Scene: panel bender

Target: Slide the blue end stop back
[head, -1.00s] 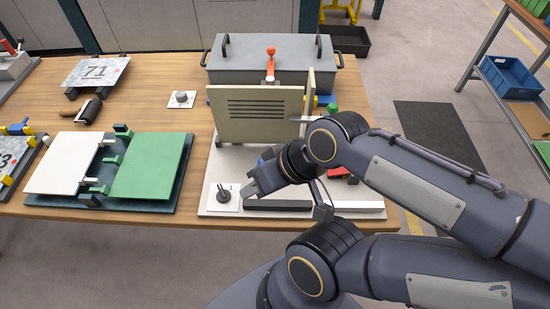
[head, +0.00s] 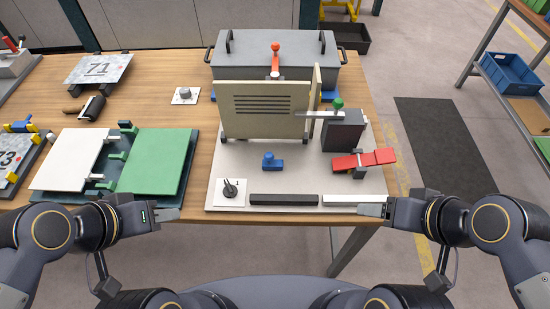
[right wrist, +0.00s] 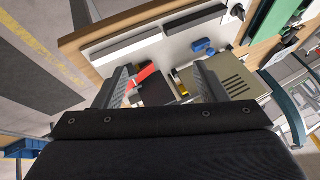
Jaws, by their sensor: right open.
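The blue end stop (head: 272,162) is a small blue block standing on the pale base plate of the panel bender, in front of the cream panel (head: 262,112). It also shows in the right wrist view (right wrist: 203,47). My right gripper (head: 374,210) is at the plate's front right corner, well apart from the stop. In the right wrist view its two fingers (right wrist: 168,82) are spread with nothing held between them. My left gripper (head: 170,215) is by the table's front edge, left of the plate. Its finger gap does not show clearly.
A black bar (head: 283,199) and a white bar (head: 352,199) line the plate's front edge. A black knob (head: 231,188) is at its front left. A red lever (head: 363,160) and dark block (head: 343,132) stand right of the stop. The space around the stop is open.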

